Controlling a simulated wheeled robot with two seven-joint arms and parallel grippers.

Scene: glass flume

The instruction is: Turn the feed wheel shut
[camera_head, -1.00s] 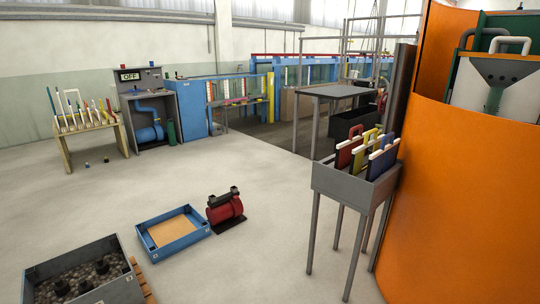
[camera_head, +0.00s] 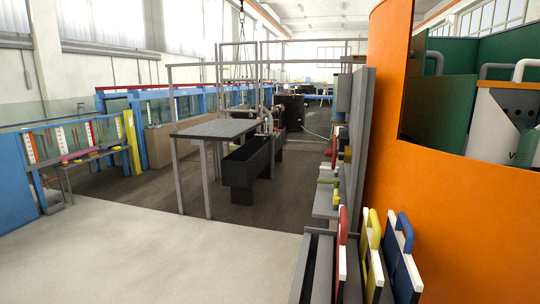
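I cannot make out the feed wheel for certain in the head view. Red, yellow and green round fittings (camera_head: 330,158) show small on the grey upright panel at right of centre, and I cannot tell whether one is a wheel. Pale pipework (camera_head: 267,120) stands beyond the grey table, too small to read. Neither of my grippers is in view.
A grey rack holding red, yellow and blue handled boards (camera_head: 403,258) is close at the lower right. An orange curved wall (camera_head: 410,170) fills the right side. A grey-topped table (camera_head: 215,129) and black trough (camera_head: 250,165) stand ahead. Pale floor (camera_head: 170,255) is clear at left.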

